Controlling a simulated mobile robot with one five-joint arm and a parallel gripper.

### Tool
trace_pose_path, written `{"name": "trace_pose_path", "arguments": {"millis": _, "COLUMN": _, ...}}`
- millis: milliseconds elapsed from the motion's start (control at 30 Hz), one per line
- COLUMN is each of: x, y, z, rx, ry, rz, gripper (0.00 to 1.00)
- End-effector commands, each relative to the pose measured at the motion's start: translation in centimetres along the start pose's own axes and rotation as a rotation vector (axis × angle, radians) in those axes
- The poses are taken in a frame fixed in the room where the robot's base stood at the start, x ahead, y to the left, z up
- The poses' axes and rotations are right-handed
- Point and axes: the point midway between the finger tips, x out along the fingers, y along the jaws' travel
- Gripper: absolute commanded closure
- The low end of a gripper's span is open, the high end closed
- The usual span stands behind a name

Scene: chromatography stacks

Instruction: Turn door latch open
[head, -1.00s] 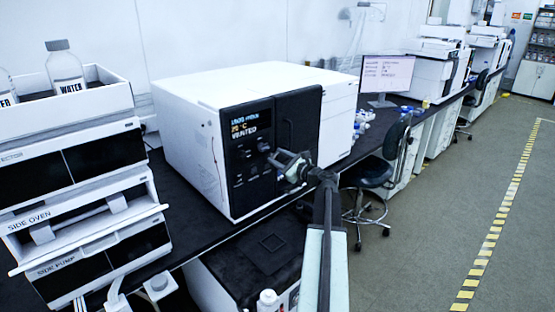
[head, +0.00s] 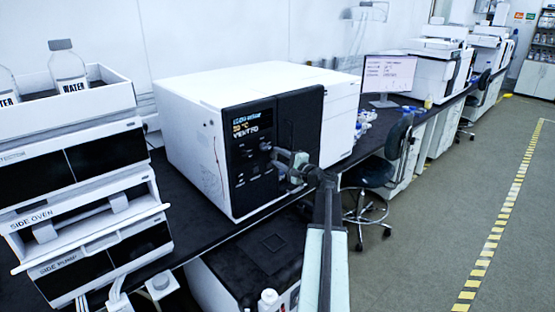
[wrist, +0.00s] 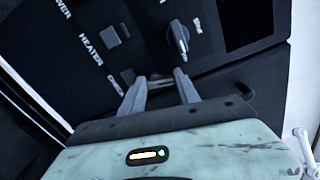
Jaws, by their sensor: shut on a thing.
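A white instrument with a black front panel (head: 250,180) stands on the dark bench. My gripper (head: 284,162) is at this panel in the head view, beside the tall dark door section (head: 300,122). In the wrist view, the two grey fingers of my gripper (wrist: 160,86) are a little apart and shut on a small dark part, which I take as the door latch; it is mostly hidden between them. A grey knob (wrist: 179,40) on the panel is above the fingertips, apart from them. The door looks closed.
A side oven and pump stack (head: 90,205) with water bottles (head: 68,68) on top stands at the left. A dark chair (head: 372,172) is just right of my arm. A monitor (head: 389,74) is farther back. The floor at the right is clear.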

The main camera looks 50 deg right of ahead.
Motion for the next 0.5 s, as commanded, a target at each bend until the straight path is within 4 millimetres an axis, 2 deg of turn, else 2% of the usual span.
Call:
{"name": "trace_pose_path", "arguments": {"millis": 200, "x": 0.12, "y": -0.05, "z": 0.13, "rx": -0.12, "ry": -0.001, "rz": -0.003, "gripper": 1.0}}
{"name": "trace_pose_path", "arguments": {"millis": 500, "x": 0.1, "y": -0.02, "z": 0.14, "rx": -0.203, "ry": 0.0, "rz": -0.003, "gripper": 1.0}}
